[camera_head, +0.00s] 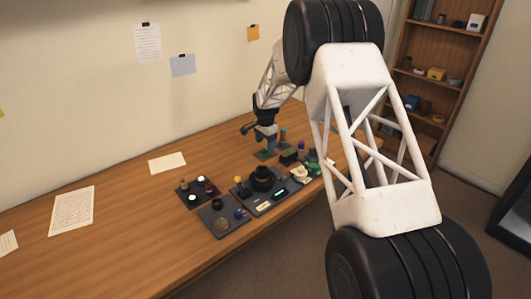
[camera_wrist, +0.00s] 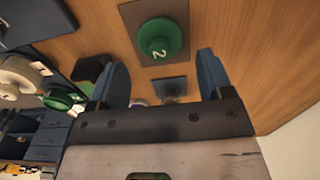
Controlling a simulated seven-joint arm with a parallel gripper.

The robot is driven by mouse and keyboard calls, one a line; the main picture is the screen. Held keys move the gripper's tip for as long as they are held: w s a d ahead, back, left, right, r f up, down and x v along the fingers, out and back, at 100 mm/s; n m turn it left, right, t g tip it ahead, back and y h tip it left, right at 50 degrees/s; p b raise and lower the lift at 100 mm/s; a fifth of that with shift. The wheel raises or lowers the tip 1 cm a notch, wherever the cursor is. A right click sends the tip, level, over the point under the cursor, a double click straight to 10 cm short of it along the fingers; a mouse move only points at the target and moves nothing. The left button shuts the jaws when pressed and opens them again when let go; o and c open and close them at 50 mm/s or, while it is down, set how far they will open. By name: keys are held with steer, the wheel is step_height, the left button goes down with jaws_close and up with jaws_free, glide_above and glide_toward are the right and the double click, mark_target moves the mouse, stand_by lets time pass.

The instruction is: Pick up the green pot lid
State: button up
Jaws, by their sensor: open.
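A round green lid with a pale "2" on it (camera_wrist: 160,40) sits on a dark square plate (camera_wrist: 130,14) in the wrist view, ahead of my fingers. I take it to be the green pot lid. My gripper (camera_wrist: 162,60) is open, its two blue fingers apart, with nothing held between them. The lid lies roughly in line with the gap, beyond the fingertips. In the head view my gripper (camera_head: 265,140) is over the far part of the work area. The lid is too small there to tell apart for sure.
Another green round part (camera_wrist: 62,99) and pale parts (camera_wrist: 18,78) lie at the left of the wrist view. A small dark plate (camera_wrist: 170,86) shows between the fingers. Dark trays of small parts (camera_head: 215,228) stand nearer on the table. The table's left (camera_head: 120,240) is mostly clear.

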mark_target(266, 148)
steer(key=shift+f, duration=2.05)
steer(key=shift+c, duration=0.3)
steer(key=c, duration=0.7)
